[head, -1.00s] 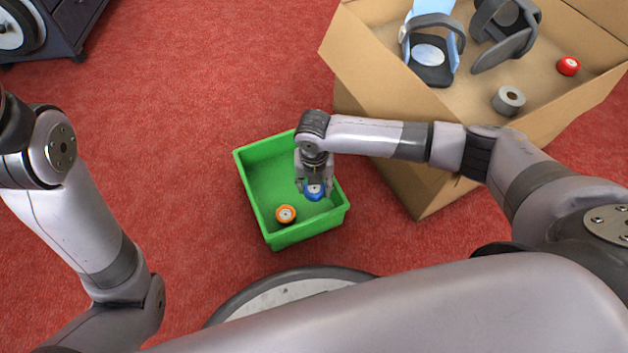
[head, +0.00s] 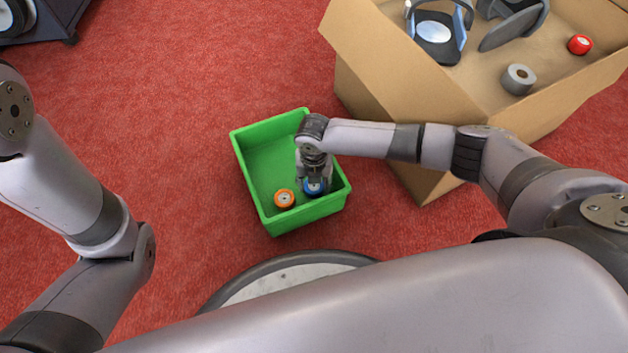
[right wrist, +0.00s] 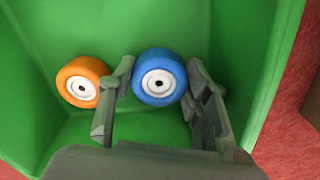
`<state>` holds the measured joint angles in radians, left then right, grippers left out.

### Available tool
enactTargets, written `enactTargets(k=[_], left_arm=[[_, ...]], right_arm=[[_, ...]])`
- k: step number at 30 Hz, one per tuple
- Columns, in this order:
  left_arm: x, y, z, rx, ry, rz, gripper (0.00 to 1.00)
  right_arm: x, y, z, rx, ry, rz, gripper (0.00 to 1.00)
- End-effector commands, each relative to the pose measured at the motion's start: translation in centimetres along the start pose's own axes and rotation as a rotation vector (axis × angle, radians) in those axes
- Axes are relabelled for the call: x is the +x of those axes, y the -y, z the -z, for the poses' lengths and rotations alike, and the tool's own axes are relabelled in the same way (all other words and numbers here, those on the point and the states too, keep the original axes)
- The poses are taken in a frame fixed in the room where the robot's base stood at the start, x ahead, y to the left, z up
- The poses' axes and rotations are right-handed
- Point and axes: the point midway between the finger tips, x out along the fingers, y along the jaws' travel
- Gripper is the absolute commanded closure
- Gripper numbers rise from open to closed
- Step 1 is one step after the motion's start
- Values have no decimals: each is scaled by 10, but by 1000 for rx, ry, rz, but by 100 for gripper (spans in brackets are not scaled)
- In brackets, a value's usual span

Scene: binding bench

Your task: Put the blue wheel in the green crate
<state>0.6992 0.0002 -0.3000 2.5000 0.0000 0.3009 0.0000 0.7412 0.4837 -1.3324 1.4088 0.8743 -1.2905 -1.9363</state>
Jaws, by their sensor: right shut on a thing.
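The blue wheel (head: 314,187) is in my right gripper (head: 313,183), inside the green crate (head: 247,163) near its right front corner. In the right wrist view the blue wheel (right wrist: 159,77) sits between the two fingers of the right gripper (right wrist: 156,88), with its white hub facing the camera. The green crate's floor (right wrist: 150,128) shows around it; whether the wheel touches the floor I cannot tell. My left arm shows at the left of the head view, but its gripper is out of the picture.
An orange wheel (head: 284,199) lies in the crate just left of the blue one. A cardboard box (head: 385,90) behind on the right holds a red wheel (head: 580,45), a grey roll (head: 518,79) and clamp-like items. Red carpet is free left of the crate.

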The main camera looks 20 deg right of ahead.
Motion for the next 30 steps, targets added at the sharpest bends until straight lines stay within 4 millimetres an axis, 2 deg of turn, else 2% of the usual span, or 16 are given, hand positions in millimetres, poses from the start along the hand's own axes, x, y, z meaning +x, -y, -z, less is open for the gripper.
enactTargets(k=[8, 9, 19, 30], left_arm=[[0, 0, 0, 0, -1, 0, 60], [0, 0, 0, 0, -1, 0, 60], [0, 0, 0, 0, -1, 0, 60], [6, 1, -1, 0, -5, -1, 60]], right_arm=[[1, 0, 0, 0, 0, 0, 83], [1, 0, 0, 0, 0, 0, 54], [0, 0, 0, 0, 0, 0, 32], [-5, 1, -1, 1, 1, 2, 32]])
